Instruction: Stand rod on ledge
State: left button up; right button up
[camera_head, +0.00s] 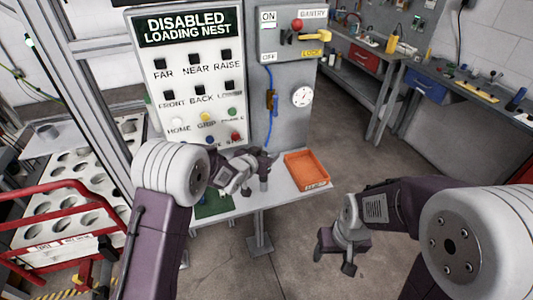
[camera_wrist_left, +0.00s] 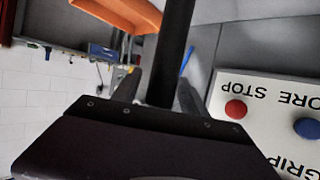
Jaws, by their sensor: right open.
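A dark rod (camera_wrist_left: 173,50) runs between the two fingers of my left gripper in the left wrist view and reaches past the top edge. My left gripper (camera_head: 264,172) appears shut on it, in front of the control panel and over the pale ledge (camera_head: 247,205). In the head view the rod is small and hard to tell from the fingers. The left gripper also shows in the left wrist view (camera_wrist_left: 160,92). My right gripper (camera_head: 334,258) is open and empty, out over the floor to the right of the ledge.
An orange tray (camera_head: 306,170) sits on the ledge's right part. A green patch (camera_head: 212,207) lies at its left, partly behind my left arm. The panel (camera_head: 190,65) stands behind. A red-railed cart (camera_head: 60,190) with round holes is at left. Workbenches stand back right.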

pick_arm(q)
jog(key=v, duration=1.2)
jog(key=shift+r, duration=0.2)
jog(key=s+a+f+n+g+y, duration=0.35)
jog(key=s+a+f, duration=0.2)
jog(key=a, duration=0.35)
jog(key=s+a+f+n+g+y, duration=0.1)
jog(key=s+a+f+g, duration=0.1)
jog(key=s, duration=0.7)
jog(key=s+a+f+n+g+y, duration=0.1)
jog(key=s+f+g, duration=0.3)
jog(key=s, duration=0.4)
jog(key=shift+s+a+g, duration=0.4)
jog(key=shift+a+g, duration=0.25)
jog(key=shift+a, duration=0.25)
